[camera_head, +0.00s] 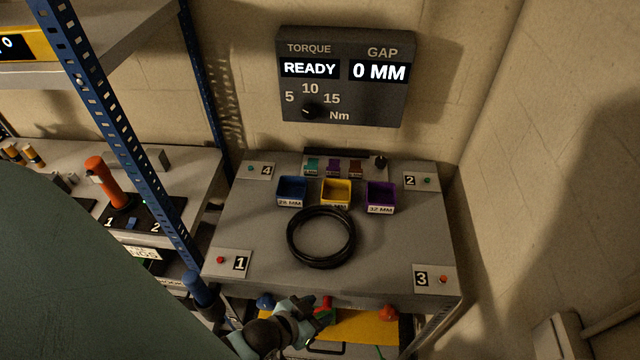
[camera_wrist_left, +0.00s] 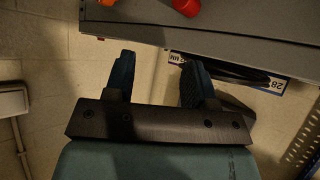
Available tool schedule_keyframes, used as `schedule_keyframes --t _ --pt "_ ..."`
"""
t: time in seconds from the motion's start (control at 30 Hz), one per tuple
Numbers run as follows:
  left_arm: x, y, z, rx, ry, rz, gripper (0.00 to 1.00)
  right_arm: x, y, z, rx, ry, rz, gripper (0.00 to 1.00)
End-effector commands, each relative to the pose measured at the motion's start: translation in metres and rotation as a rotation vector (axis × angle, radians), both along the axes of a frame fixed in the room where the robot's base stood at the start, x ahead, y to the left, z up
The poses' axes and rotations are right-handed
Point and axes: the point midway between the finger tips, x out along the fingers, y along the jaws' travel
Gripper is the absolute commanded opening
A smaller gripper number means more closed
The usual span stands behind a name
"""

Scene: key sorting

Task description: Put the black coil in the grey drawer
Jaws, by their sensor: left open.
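The black coil (camera_head: 320,266) lies flat as a ring on the grey worktop (camera_head: 260,225), just in front of three small bins. My left gripper (camera_head: 300,312) is below the worktop's front edge, well away from the coil. In the left wrist view its two dark blue fingers (camera_wrist_left: 157,64) are apart with nothing between them. Beyond the right finger is a pale label (camera_wrist_left: 272,84) reading 28 with a dark handle-like bar (camera_wrist_left: 232,70), below a grey surface (camera_wrist_left: 225,22). I cannot tell for sure whether this is the grey drawer. My right gripper is not in view.
Blue (camera_head: 291,186), yellow (camera_head: 336,188) and purple (camera_head: 380,196) bins stand behind the coil. Numbered plates sit at the worktop corners. Red (camera_head: 388,313) and blue (camera_head: 265,300) objects lie below its front edge. A blue perforated post (camera_head: 120,130) stands left.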

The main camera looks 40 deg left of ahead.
Motion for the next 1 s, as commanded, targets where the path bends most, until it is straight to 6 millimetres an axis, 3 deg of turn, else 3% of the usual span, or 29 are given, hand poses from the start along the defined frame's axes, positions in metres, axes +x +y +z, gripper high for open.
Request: schedule_keyframes --t 0.37,0.47,0.57,0.7,0.8,0.9,1.0 --pt "0.006 0.001 0.004 0.005 -0.025 -0.001 0.5 0.0 0.0 0.0 0.0 0.001 0.001 0.46" --pt "0.032 0.002 0.022 0.021 -0.147 -0.009 0.5 0.0 0.001 -0.002 -0.002 0.001 0.006 0.46" --pt "0.076 -0.002 0.063 0.04 -0.394 -0.062 0.5 0.001 0.004 -0.007 -0.007 0.004 0.019 0.46" --pt "0.124 -0.035 0.142 0.03 -0.823 -0.327 0.5 0.001 0.008 -0.016 -0.017 0.01 0.042 0.46" --pt "0.13 -0.07 0.177 0.027 -1.026 -0.657 0.5 0.001 0.012 -0.022 -0.023 0.013 0.06 0.46" --pt "0.124 -0.096 0.182 0.066 -1.072 -1.048 0.5 0.002 0.015 -0.028 -0.03 0.017 0.078 0.46" --pt "0.122 -0.098 0.162 0.175 -0.932 -1.435 0.5 0.002 0.018 -0.034 -0.038 0.021 0.097 0.46"
